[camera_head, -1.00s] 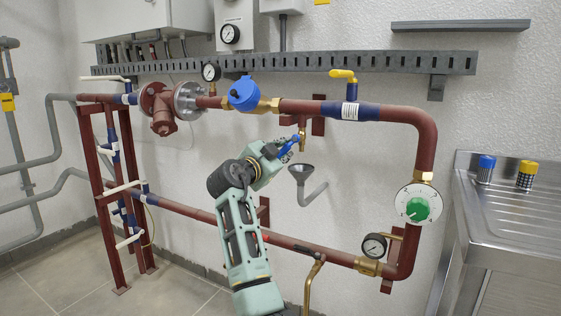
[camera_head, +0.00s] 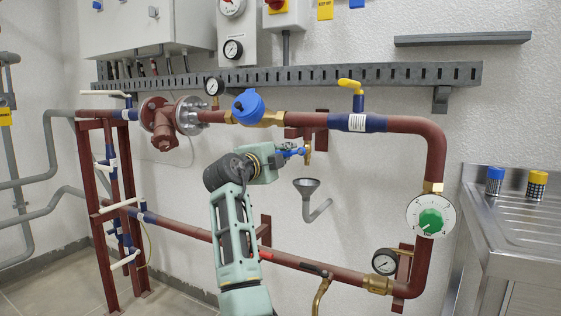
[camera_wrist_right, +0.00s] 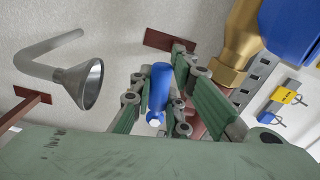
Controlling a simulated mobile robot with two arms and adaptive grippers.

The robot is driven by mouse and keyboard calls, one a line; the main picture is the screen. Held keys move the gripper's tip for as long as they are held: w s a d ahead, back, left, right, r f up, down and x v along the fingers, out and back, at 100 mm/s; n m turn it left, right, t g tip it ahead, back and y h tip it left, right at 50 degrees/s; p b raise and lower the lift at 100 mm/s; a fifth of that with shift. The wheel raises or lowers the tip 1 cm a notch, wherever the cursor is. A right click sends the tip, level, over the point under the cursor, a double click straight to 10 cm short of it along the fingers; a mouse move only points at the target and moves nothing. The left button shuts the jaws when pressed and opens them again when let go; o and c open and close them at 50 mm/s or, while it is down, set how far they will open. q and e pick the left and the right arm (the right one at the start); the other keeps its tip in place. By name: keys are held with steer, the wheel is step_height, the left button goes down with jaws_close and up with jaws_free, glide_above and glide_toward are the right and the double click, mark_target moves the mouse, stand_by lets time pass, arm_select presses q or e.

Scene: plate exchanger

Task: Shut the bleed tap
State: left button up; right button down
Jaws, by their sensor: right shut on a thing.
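The bleed tap (camera_head: 308,145) is a small brass tap hanging under the upper red pipe, with a blue lever (camera_head: 294,151). The lever points left from the tap and looks near level in the head view. My right gripper (camera_head: 284,152) is at the lever and shut on it. In the right wrist view the blue lever (camera_wrist_right: 160,88) lies between the two green-grey fingers of the gripper (camera_wrist_right: 158,100). The gripper hides part of the lever in the head view. My left gripper is not in view.
A grey funnel (camera_head: 306,185) with a bent drain pipe is just below the tap; it also shows in the wrist view (camera_wrist_right: 80,84). A blue round fitting (camera_head: 248,106) and a yellow-handled valve (camera_head: 352,84) are on the upper pipe. A steel sink (camera_head: 520,225) stands right.

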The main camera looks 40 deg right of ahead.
steer(key=shift+r+m, duration=0.35)
steer(key=shift+m, duration=0.65)
steer(key=c, duration=1.7)
jaws_free()
steer(key=shift+r, duration=0.15)
steer(key=shift+o, duration=0.2)
steer(key=v, duration=0.8)
